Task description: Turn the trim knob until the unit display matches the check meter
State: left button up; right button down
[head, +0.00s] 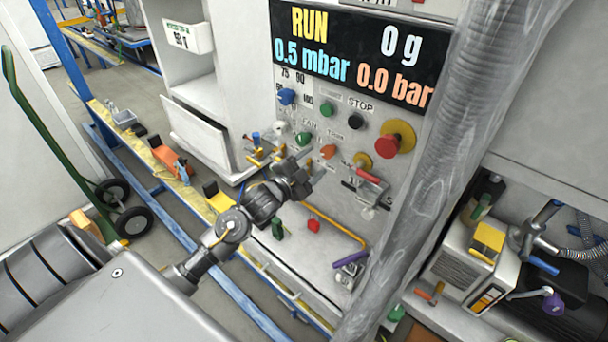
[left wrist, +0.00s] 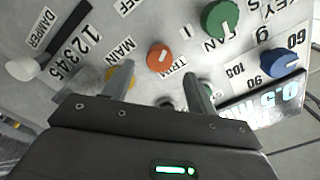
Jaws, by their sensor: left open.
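The trim knob is a round orange knob with a pale pointer mark, above its TRIM label in the left wrist view (left wrist: 159,57). In the head view it is the orange knob (head: 328,151) on the panel. My left gripper (head: 298,174) is open in front of the panel. In the left wrist view its fingers (left wrist: 157,70) stand apart on either side of the knob's line, with the knob just beyond the tips. The unit display (head: 350,52) reads RUN, 0.5 mbar, 0 g and 0.0 bar. I cannot identify the check meter for sure.
A red button (head: 391,143) on yellow sits to the right. A thick wrapped column (head: 450,130) stands beside the panel. A blue rail runs below my arm.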

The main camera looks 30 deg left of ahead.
pick_arm(q)
jog(key=shift+s+a+b, duration=0.15)
jog(key=shift+s+b, duration=0.1)
jog(key=shift+s, duration=0.95)
jog(key=shift+s+a+b, duration=0.15)
jog(key=shift+s+b, duration=0.1)
jog(key=shift+s, duration=0.9)
